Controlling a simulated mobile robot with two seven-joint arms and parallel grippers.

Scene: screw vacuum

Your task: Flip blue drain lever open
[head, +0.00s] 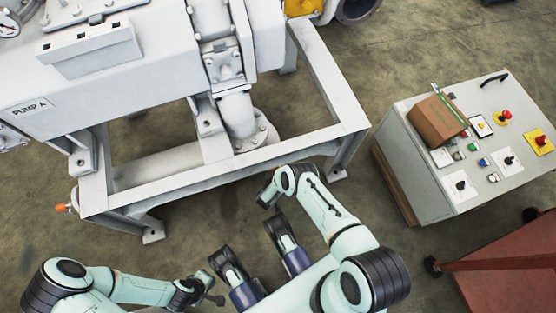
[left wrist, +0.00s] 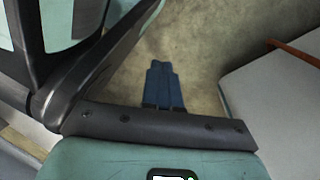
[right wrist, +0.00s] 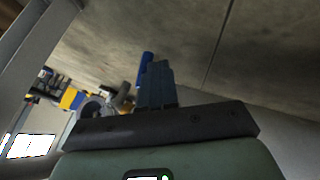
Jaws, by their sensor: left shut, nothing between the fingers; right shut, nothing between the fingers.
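In the left wrist view, my left gripper (left wrist: 162,68) is shut and empty, with bare floor beyond its fingertips. In the right wrist view, my right gripper (right wrist: 160,68) is shut and empty. A bright blue cylindrical piece (right wrist: 145,66) shows just left of its fingers; I cannot tell whether it is the drain lever or a background object, or whether it touches them. No blue lever can be made out in the head view. The white pump frame (head: 220,180) stands ahead of me, with a small orange-tipped fitting (head: 63,207) at its near left corner.
A grey control console (head: 425,190) stands at the right, with buttons and a brown box (head: 437,120) on top. A reddish platform (head: 515,265) is at the lower right.

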